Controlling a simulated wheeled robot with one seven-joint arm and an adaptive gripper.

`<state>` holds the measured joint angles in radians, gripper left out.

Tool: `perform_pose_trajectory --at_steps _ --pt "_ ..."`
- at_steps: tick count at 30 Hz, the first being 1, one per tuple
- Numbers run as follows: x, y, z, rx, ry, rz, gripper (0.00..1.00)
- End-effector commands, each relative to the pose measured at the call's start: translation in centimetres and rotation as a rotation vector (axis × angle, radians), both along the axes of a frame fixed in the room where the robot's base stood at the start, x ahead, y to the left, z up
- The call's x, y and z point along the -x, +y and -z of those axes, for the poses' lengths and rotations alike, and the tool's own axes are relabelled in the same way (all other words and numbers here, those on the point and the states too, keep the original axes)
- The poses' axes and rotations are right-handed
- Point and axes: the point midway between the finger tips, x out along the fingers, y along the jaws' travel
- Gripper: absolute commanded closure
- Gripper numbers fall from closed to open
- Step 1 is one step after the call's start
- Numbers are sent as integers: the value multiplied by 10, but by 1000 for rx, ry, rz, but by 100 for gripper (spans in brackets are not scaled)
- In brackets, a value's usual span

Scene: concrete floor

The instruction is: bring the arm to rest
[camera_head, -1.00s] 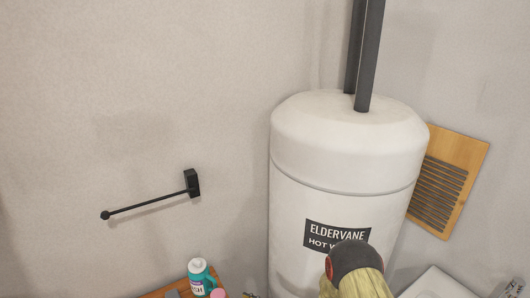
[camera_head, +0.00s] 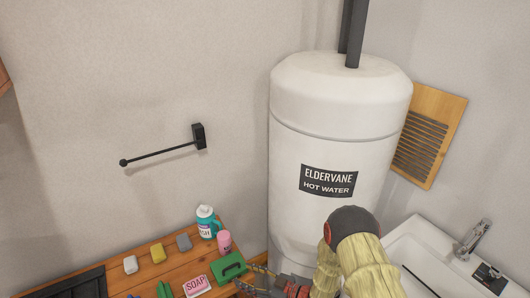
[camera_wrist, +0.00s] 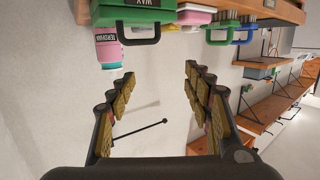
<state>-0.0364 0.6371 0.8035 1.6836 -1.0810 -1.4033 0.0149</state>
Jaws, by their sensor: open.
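My arm, covered in a pale yellow sleeve with a dark grey joint, reaches in from the bottom of the head view, in front of the white water tank (camera_head: 338,110). In the wrist view my gripper (camera_wrist: 158,85) is open, its two yellow-padded fingers apart. Nothing is held between them; the plain wall and the black towel bar (camera_wrist: 140,128) show through the gap. The gripper end is only partly seen low in the head view.
A wooden shelf (camera_head: 160,272) at lower left bears a teal bottle (camera_head: 207,224), a pink bottle (camera_head: 224,242), a pink soap box (camera_head: 197,286), a green item (camera_head: 229,268) and small blocks. A white sink (camera_head: 425,250) with a tap (camera_head: 473,240) is at right. A wooden vent (camera_head: 428,138) is on the wall.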

Motion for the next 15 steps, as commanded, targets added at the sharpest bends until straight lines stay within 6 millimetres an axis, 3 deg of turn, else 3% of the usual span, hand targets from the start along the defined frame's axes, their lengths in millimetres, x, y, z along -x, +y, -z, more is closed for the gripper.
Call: perform_pose_trajectory --at_steps 8,11,15 --pt "4 -26 64 210 137 77 49" --pt "7 -44 90 318 208 121 49" --pt "6 -88 113 513 327 219 49"
